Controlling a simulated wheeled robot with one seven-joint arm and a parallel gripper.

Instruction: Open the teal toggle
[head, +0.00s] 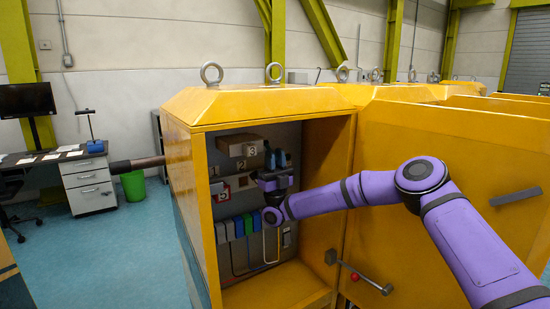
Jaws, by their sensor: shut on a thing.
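The open yellow cabinet (204,190) holds a panel of switches and numbered blocks. My gripper (275,158) is inside the cabinet at the upper right of this panel, right of the block marked 3 (246,147). Its dark fingers point upward and are shut on a small part there, which seems to be the teal toggle. The toggle is mostly hidden by the fingers, so its position cannot be read.
Below are a row of blue, green and grey blocks (238,227) and a red-framed part (221,191). The cabinet door (440,140) stands open at the right, behind my purple arm. A red-knobbed lever (372,283) juts out at the lower right.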

